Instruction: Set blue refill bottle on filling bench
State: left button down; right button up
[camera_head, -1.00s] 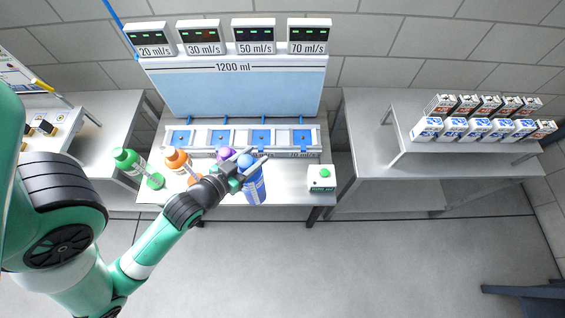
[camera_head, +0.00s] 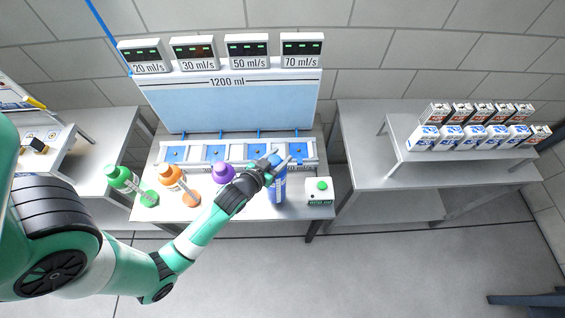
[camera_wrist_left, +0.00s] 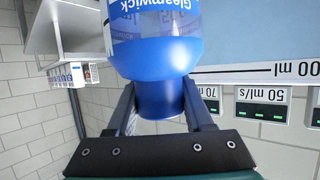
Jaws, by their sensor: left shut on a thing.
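The blue refill bottle (camera_head: 279,187) is in front of the blue-padded row on the filling bench (camera_head: 240,209), toward the bench's right side. In the head view I cannot tell whether its base touches the bench. My left gripper (camera_head: 277,158) is shut on its blue cap. In the left wrist view the blue bottle (camera_wrist_left: 155,57) points away from the gripper, with the cap (camera_wrist_left: 160,98) between the two fingers. The fingers partly cover the bottle's top in the head view. My right gripper is not in view.
A purple bottle (camera_head: 222,172), an orange bottle (camera_head: 172,176) and a green bottle (camera_head: 123,178) stand left of the blue one. A white box with a green button (camera_head: 319,191) stands close on the right. Several cartons (camera_head: 470,137) stand on the right shelf.

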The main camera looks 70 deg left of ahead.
pick_arm(q)
jog(key=shift+w+a+f, duration=0.25)
jog(key=shift+w+f, duration=0.25)
jog(key=shift+w, duration=0.05)
jog(key=shift+w+a+f+b, duration=0.15)
jog(key=shift+f+b, duration=0.15)
jog(key=shift+f, duration=0.6)
jog(key=shift+w+d+f+b, duration=0.1)
jog(key=shift+f+b, duration=0.15)
jog(key=shift+f, duration=0.65)
jog(key=shift+f, duration=0.2)
jog(key=shift+c, duration=1.4)
grip_release()
jog(key=shift+r, duration=0.1)
